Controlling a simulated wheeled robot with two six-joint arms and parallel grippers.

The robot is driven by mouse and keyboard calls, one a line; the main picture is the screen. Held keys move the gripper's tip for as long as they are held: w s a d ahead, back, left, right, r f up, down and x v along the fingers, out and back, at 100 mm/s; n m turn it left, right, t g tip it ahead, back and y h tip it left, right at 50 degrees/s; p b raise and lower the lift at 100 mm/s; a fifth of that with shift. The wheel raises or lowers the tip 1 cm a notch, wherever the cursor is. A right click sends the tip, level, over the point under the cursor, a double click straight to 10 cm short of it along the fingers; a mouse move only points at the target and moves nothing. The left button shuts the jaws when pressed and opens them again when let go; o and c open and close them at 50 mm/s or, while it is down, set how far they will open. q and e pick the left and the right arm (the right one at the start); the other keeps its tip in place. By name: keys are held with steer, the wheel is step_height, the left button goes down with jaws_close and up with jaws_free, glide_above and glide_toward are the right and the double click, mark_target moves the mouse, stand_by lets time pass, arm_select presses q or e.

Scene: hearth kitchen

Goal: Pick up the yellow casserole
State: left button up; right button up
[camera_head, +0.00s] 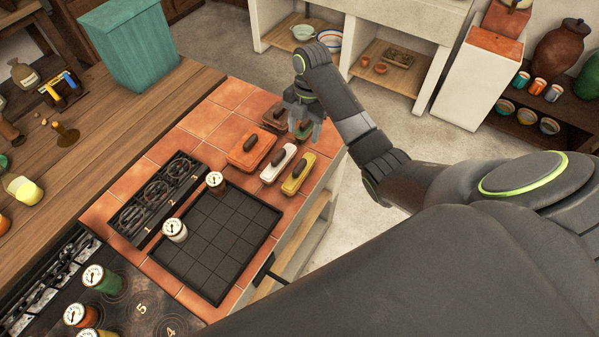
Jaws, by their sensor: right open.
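The gripper appears apart from the yellow casserole. My left gripper is out of view.
A brown casserole (269,118) stands at the back, beside my gripper. A black gridded tray (215,250) and a burner strip (155,199) lie nearer, with gauge-topped canisters (174,231) on them. A teal bin (135,45) stands at back left. Bare tiles lie left of the casseroles.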

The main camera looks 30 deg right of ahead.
mark_target(300, 165)
steer(key=f+b, duration=0.3)
steer(key=f, duration=0.1)
steer(key=a+f+b, duration=0.1)
steer(key=f+b, duration=0.2)
steer(key=b, duration=0.1)
steer(key=f+b, duration=0.4)
steer(key=shift+s+a+f, duration=0.25)
steer(key=shift+s+f, duration=0.05)
steer(key=shift+s+a+f, duration=0.1)
steer(key=shift+f, duration=0.35)
steer(key=f, duration=0.3)
steer(key=shift+s+a+f+p, duration=0.2)
steer(key=shift+s+p, duration=0.1)
steer(key=shift+f, duration=0.4)
steer(key=c, duration=1)
